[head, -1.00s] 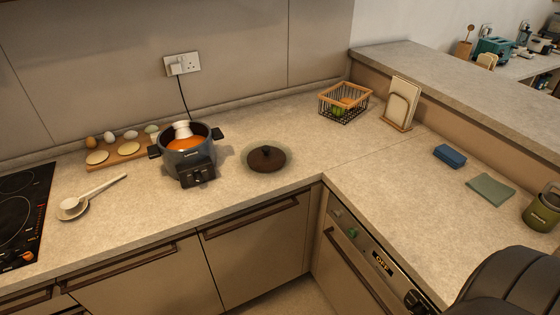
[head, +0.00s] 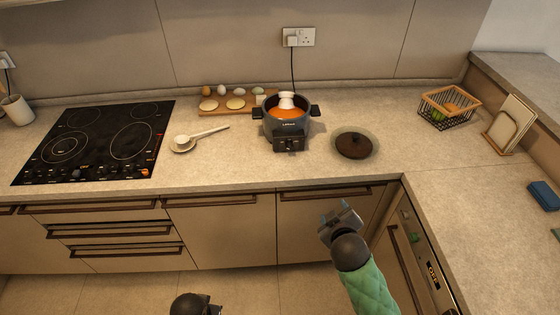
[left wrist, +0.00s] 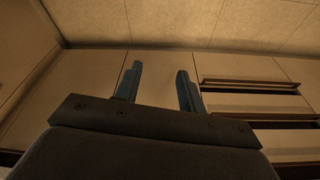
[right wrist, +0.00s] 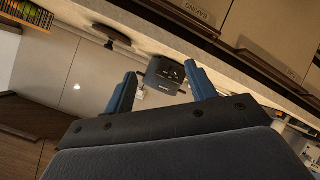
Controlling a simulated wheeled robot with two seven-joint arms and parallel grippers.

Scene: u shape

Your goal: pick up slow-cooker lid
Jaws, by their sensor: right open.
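The slow-cooker lid (head: 354,145) is a dark, round lid with a knob and a paler rim. It lies on the counter, right of the slow cooker (head: 290,140), which holds orange food and a white utensil or object. My right gripper (head: 340,218) is open and empty, in front of the counter edge and apart from the lid. In the right wrist view the cooker (right wrist: 165,72) shows tilted beyond the open fingers, with the lid (right wrist: 112,35) to its left. My left gripper (left wrist: 160,72) is open and empty, facing cabinet fronts and floor.
A black hob (head: 98,143) is at the left, with a ladle on a rest (head: 195,140) beside it. A board with eggs (head: 225,103) stands behind. A wire basket (head: 448,108) and a rack (head: 510,125) are right of the lid. Bare counter surrounds the lid.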

